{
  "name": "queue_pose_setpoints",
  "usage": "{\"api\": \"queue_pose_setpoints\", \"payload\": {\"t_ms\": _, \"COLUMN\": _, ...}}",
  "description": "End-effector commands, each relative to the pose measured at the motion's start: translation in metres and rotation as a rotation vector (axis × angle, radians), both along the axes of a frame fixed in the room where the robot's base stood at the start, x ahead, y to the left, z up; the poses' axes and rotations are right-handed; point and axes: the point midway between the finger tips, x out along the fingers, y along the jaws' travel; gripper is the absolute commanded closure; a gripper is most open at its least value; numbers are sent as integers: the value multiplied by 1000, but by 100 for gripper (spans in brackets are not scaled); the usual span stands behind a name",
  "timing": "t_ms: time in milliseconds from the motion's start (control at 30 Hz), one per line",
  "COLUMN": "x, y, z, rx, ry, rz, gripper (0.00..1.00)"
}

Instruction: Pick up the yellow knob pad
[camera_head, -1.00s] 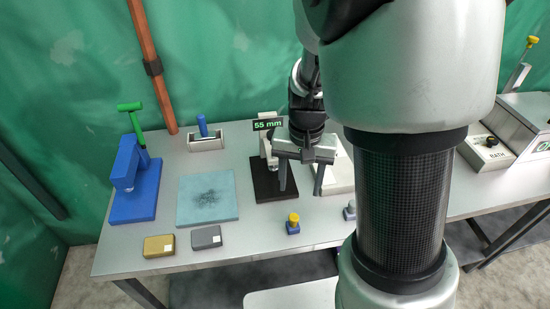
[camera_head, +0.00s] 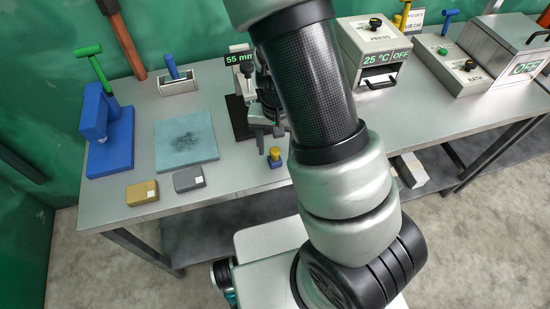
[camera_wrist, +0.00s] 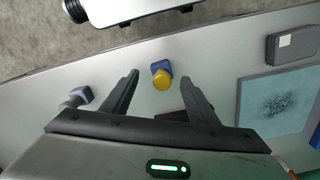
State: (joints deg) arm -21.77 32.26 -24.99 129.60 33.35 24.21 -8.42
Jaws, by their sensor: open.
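The yellow knob pad (camera_head: 276,157), a small blue block with a round yellow knob on top, stands upright near the front edge of the table. In the wrist view, the yellow knob pad (camera_wrist: 161,79) shows between the two fingertips in the picture. My gripper (camera_wrist: 160,82) is open and empty, its dark fingers spread to either side of the knob. In the head view, my gripper (camera_head: 268,142) is just behind and above the pad, partly hidden by my arm. I cannot tell the exact height gap; no contact shows.
A similar grey-knobbed pad (camera_wrist: 77,97) stands beside it in the wrist view. A gold block (camera_head: 142,193), a grey block (camera_head: 188,179) and a teal mat (camera_head: 186,143) lie to the left. A black-based 55 mm gauge (camera_head: 240,117) stands behind.

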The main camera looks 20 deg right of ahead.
Motion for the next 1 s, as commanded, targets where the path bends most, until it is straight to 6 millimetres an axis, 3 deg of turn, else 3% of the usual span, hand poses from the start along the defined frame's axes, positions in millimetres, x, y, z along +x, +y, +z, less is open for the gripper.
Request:
{"api": "queue_pose_setpoints", "payload": {"t_ms": 200, "x": 0, "y": 3, "z": -33, "rx": 0, "ry": 2, "rz": -2, "gripper": 46}}
{"api": "queue_pose_setpoints", "payload": {"t_ms": 500, "x": 1, "y": 3, "z": -37, "rx": 0, "ry": 0, "rz": 0, "gripper": 46}}
{"api": "queue_pose_setpoints", "payload": {"t_ms": 733, "x": 1, "y": 3, "z": -37, "rx": 0, "ry": 0, "rz": 0, "gripper": 83}}
{"api": "queue_pose_setpoints", "payload": {"t_ms": 1000, "x": 1, "y": 3, "z": -37, "rx": 0, "ry": 0, "rz": 0, "gripper": 85}}
